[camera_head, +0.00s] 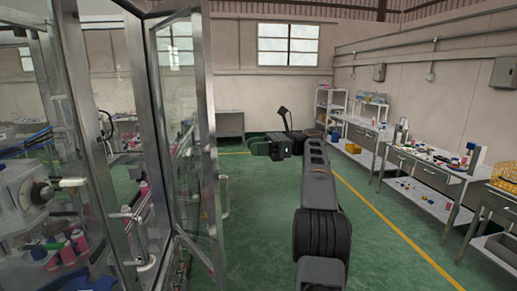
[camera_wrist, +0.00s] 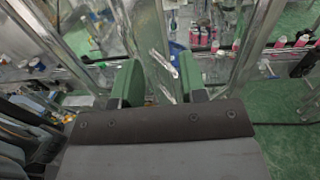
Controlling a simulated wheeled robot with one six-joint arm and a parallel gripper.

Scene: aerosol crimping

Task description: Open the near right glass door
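A metal-framed glass door (camera_head: 183,110) of the machine stands on the left in the head view, its glass facing right. A pale upright handle (camera_head: 223,196) shows at its right edge. I cannot tell for certain whether this door is shut or ajar. My gripper (camera_head: 260,148) points left toward it, with a gap between them in the picture. In the wrist view my gripper (camera_wrist: 160,86) has its two green fingers apart. A bright metal bar (camera_wrist: 163,64), perhaps a handle, shows beyond and between them; contact cannot be seen.
Another pale handle (camera_head: 130,214) is on the machine's front at left. Pink-capped bottles (camera_head: 68,248) stand inside the machine. Workbenches (camera_head: 425,175) with small parts line the right wall. The green floor (camera_head: 265,225) between is clear, with a yellow line (camera_head: 385,215).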

